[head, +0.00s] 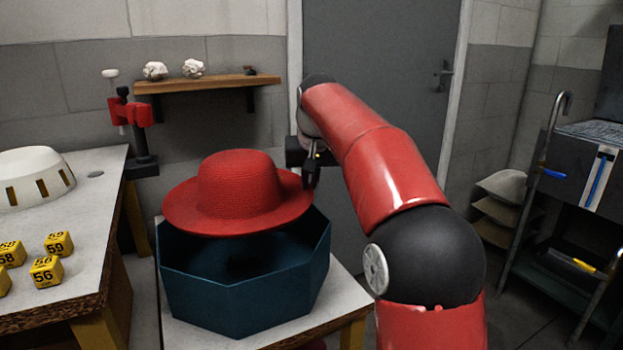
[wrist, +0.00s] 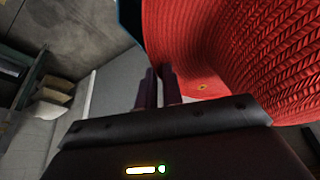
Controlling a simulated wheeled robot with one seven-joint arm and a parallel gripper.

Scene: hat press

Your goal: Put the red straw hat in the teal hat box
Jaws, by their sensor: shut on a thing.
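The red straw hat (head: 238,185) is upright, crown up, over the open top of the teal hat box (head: 240,297). The box is eight-sided and its dark inside shows below the front of the brim. The hat's brim hides the back of the box. My gripper (head: 311,178) is shut on the right side of the brim. In the wrist view the woven red hat (wrist: 240,50) fills the upper right, with the gripper's fingers (wrist: 159,88) at its edge. I cannot tell whether the brim touches the box rim.
The box stands on a pale table (head: 190,338). A worktop (head: 90,235) at the left holds a white slotted form (head: 33,178) and several yellow numbered blocks (head: 47,270). A wooden shelf (head: 205,84) is on the wall. A dark rack (head: 560,260) stands at the right.

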